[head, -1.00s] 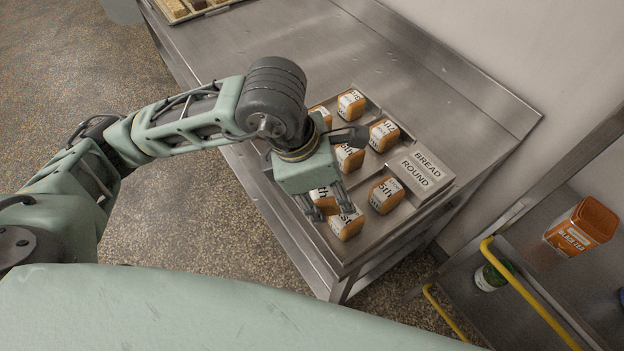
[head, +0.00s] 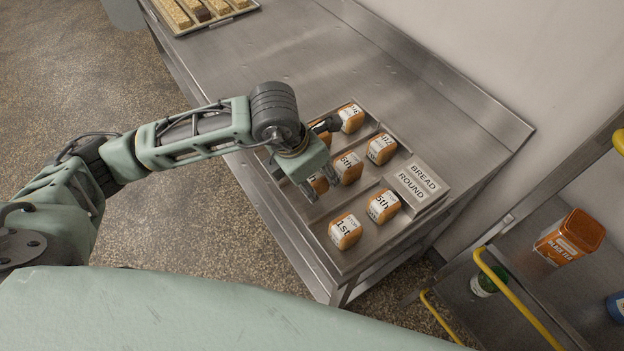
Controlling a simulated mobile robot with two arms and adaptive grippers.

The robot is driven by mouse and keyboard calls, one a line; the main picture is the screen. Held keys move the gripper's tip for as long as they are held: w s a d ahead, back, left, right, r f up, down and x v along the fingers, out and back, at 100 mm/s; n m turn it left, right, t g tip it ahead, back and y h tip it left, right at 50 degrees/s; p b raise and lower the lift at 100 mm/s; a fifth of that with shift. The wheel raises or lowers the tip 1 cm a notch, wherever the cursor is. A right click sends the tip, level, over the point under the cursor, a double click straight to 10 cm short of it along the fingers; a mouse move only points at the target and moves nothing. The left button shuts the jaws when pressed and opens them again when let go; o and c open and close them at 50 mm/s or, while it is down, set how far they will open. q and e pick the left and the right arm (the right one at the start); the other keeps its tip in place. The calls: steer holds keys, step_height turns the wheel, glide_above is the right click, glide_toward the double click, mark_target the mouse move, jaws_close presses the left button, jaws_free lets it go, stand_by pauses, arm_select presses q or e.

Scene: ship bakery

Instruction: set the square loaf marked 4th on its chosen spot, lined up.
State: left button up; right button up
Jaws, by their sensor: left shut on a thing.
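My left gripper (head: 309,191) is low over the near left part of a metal tray (head: 312,214) on the steel table. It is shut on an orange-brown square loaf (head: 320,184) with a white label. The gripper hides most of this loaf, and I cannot read its number. I cannot tell whether the loaf touches the tray floor. Other square loaves stand in the tray: one marked 1st (head: 345,232), one marked 5th (head: 384,206), and another (head: 347,168) just right of the gripper. My right gripper is not in view.
Two more loaves (head: 381,149) (head: 351,117) stand farther back, and low dividers split the tray. A BREAD ROUND sign (head: 418,184) is at its right end. A pan of bars (head: 198,14) is at the far left. A shelf with an orange tin (head: 570,237) stands at right.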

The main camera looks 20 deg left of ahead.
arm_select(q)
steer(key=shift+w+a+f, duration=0.25)
steer(key=shift+f, duration=0.25)
step_height(320, 180, down, 3)
steer(key=shift+f+p, duration=0.1)
steer(key=shift+p, duration=0.75)
steer(key=shift+f, duration=0.2)
steer(key=shift+w, duration=0.1)
steer(key=shift+f, duration=0.1)
steer(key=shift+f+b, duration=0.15)
steer(key=shift+b, duration=0.2)
steer(key=o, duration=1.2)
